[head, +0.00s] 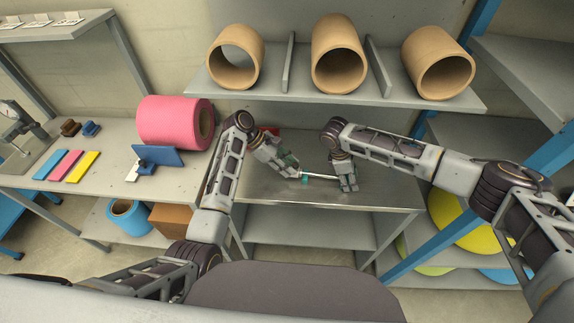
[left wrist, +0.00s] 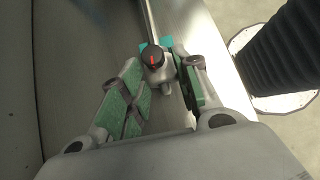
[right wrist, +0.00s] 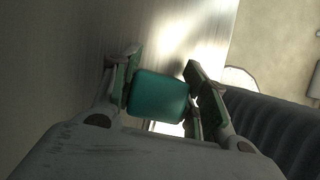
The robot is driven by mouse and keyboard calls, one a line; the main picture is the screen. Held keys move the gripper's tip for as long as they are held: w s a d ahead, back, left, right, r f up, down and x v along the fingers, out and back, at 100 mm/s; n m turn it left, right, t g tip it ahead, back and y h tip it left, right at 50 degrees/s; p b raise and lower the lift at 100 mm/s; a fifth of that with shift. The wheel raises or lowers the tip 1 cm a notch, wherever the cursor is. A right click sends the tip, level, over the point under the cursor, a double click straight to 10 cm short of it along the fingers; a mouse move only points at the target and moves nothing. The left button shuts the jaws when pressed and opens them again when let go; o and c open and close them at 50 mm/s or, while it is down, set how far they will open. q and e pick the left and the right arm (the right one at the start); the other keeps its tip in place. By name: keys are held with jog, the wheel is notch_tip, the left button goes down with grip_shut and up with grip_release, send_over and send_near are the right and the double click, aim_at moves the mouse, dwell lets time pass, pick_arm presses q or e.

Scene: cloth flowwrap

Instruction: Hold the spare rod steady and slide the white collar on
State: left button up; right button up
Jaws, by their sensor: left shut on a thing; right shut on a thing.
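The spare rod (head: 322,177) is a thin, shiny bar lying level between my two grippers, over the grey metal bench. It also shows in the left wrist view (left wrist: 150,20), running away from the fingers. My left gripper (head: 298,173) is shut on a pale fitting (left wrist: 154,74) with a black, red-marked knob, which looks like the white collar. Teal shows just behind it. The collar is at the rod's near end in that view; whether the rod passes through it is hidden. My right gripper (head: 348,184) is shut on a teal block (right wrist: 158,97), apparently the rod's other end.
A shelf (head: 300,90) with several brown tubes hangs above the bench (head: 270,200). A pink roll (head: 172,122) and a blue plate piece (head: 158,155) stand on the left table. A blue post (head: 425,245) rises at right. Bare bench lies around the rod.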

pick_arm(q)
jog(key=shift+d, duration=0.15)
dwell(0.8)
jog(key=o, duration=1.1)
jog(key=shift+v, duration=6.05)
